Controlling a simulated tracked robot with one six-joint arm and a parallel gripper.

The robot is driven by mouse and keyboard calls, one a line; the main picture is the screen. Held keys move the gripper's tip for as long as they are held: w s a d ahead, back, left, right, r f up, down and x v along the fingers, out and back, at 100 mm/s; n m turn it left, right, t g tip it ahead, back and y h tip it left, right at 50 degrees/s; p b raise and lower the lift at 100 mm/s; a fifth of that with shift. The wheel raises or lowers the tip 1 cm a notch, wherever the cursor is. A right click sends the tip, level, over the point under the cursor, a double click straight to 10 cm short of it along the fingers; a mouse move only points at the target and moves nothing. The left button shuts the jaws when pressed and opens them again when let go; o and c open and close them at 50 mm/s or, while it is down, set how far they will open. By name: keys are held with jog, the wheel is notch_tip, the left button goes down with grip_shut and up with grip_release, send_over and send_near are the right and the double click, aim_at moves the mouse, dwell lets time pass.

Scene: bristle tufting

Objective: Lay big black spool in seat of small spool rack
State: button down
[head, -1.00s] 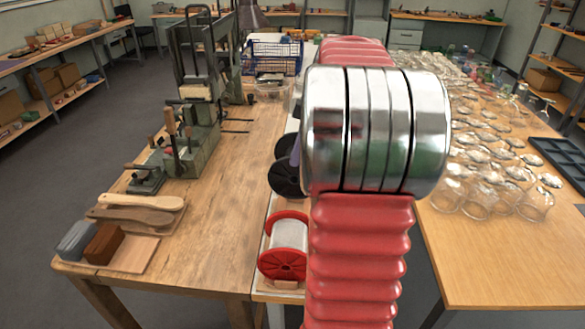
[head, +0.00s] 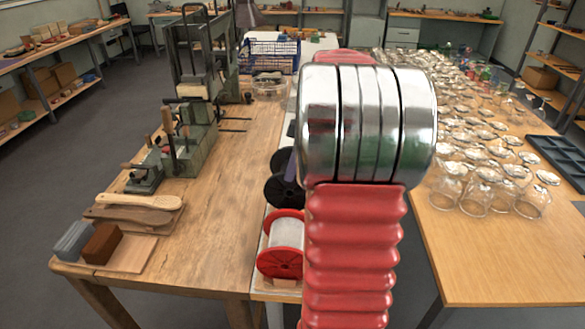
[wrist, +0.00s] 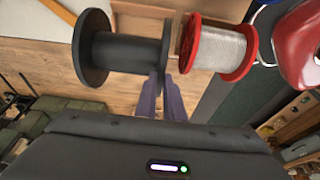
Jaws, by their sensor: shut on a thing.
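The big black spool (head: 277,186) is in the head view, partly hidden behind my arm and just behind a red spool with white winding. In the wrist view, the black spool (wrist: 125,52) lies sideways, with one round flange at each end. My gripper (wrist: 161,78) has purple fingers shut on the spool's right flange.
The red spool (head: 286,246) sits close in front, and also right of my gripper in the wrist view (wrist: 222,50). A wooden bench (head: 215,215) with a machine and brushes is at left. Glass jars (head: 490,190) stand on the right table.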

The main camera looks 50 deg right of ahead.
aim_at(294, 190)
jog(key=shift+f, duration=3.5)
jog(key=shift+s+d, duration=0.1)
jog(key=shift+s, duration=0.05)
jog(key=shift+f, duration=0.55)
jog(key=c, duration=1.4)
grip_release()
jog(key=shift+r, duration=0.1)
jog(key=shift+r, duration=3.4)
